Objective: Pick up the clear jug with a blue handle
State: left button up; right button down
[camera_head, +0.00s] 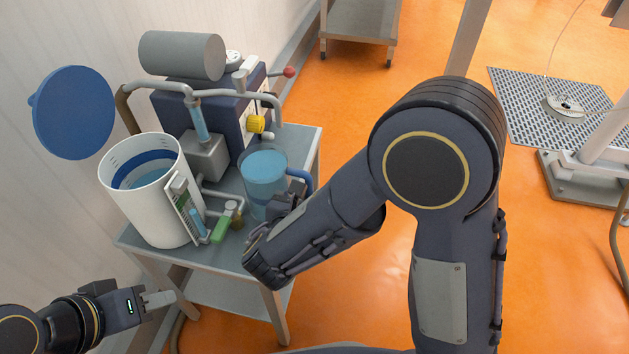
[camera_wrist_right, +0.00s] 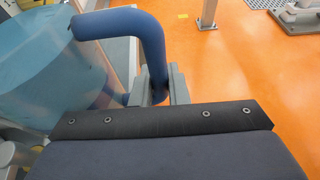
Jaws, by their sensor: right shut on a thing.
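The clear jug (camera_head: 264,178) with bluish contents stands upright on the grey cart, toward its right side. Its blue handle (camera_head: 301,178) points right, toward my right arm. In the right wrist view the jug (camera_wrist_right: 40,65) fills the left side and its handle (camera_wrist_right: 150,40) curves down between the fingers. My right gripper (camera_wrist_right: 158,85) is shut on the lower part of the handle. In the head view the right gripper is mostly hidden behind its own wrist. My left gripper (camera_head: 158,299) is at the lower left, away from the jug; its finger gap is unclear.
The grey cart (camera_head: 225,285) also carries a white bucket (camera_head: 150,205), a machine with a grey cylinder (camera_head: 182,55) and pipes, and a small green-handled valve (camera_head: 222,222) close to the jug. A wall borders the left.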

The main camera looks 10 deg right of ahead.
jog(key=r+p, duration=0.2)
jog(key=r, duration=0.2)
jog(key=r+p, duration=0.2)
jog(key=r, duration=0.3)
jog(key=r+p, duration=0.2)
jog(key=r, duration=0.3)
jog(key=shift+s+a, duration=0.2)
jog(key=shift+s, duration=0.15)
